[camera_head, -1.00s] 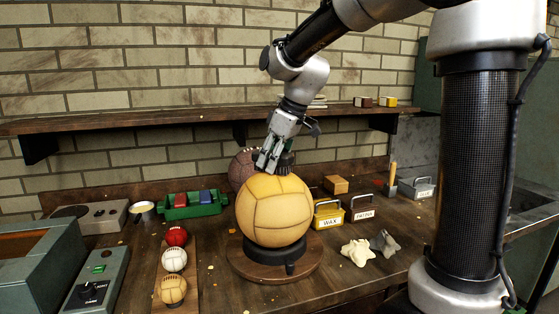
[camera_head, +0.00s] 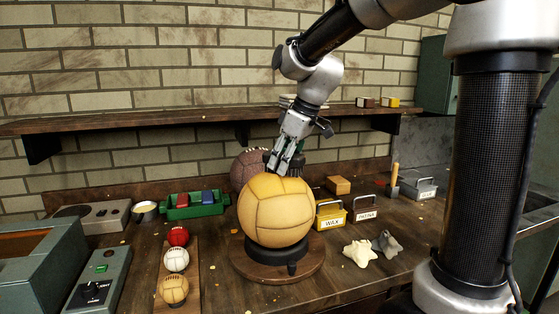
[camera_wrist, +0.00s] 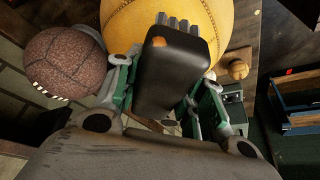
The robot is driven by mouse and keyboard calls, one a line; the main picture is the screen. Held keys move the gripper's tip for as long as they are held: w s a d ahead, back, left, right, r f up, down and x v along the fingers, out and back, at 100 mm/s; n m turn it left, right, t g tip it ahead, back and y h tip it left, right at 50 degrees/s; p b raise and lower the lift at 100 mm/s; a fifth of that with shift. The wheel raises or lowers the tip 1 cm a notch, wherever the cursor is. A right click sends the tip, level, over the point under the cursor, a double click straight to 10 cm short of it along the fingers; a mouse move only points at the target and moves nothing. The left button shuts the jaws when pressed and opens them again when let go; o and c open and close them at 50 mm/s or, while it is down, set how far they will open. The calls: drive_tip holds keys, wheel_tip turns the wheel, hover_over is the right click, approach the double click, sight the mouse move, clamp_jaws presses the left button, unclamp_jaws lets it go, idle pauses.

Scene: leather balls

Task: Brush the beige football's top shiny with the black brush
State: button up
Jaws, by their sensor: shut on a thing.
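The beige football (camera_head: 276,218) sits on a black ring on a round wooden base in the head view. Its upper part looks deeper yellow than its paler lower part. My gripper (camera_head: 287,160) is at the far side of the ball's top, pointing down. It is shut on the black brush (camera_wrist: 165,75), whose dark block and grey bristle tufts show in the wrist view against the yellow ball (camera_wrist: 125,28). In the head view the brush is mostly hidden by the fingers and the ball, so I cannot tell whether the bristles touch it.
A brown ball (camera_head: 246,170) stands close behind, on the left. A green tray (camera_head: 195,206) and a board with small red, white and tan balls (camera_head: 174,289) lie left. The WAX box (camera_head: 330,216), PATINA box (camera_head: 365,212) and crumpled cloths (camera_head: 360,252) are right. A shelf (camera_head: 200,124) runs behind.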

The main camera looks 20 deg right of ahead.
sight(270, 152)
drive_tip(key=shift+w+a, duration=1.65)
drive_tip(key=shift+w, duration=0.05)
drive_tip(key=shift+s+d+f, duration=0.15)
drive_tip(key=shift+s+d, duration=1.6)
drive_tip(key=shift+s, duration=0.05)
drive_tip(key=shift+w+a, duration=0.9)
drive_tip(key=shift+r, duration=3.65)
drive_tip(key=shift+f, duration=3.1)
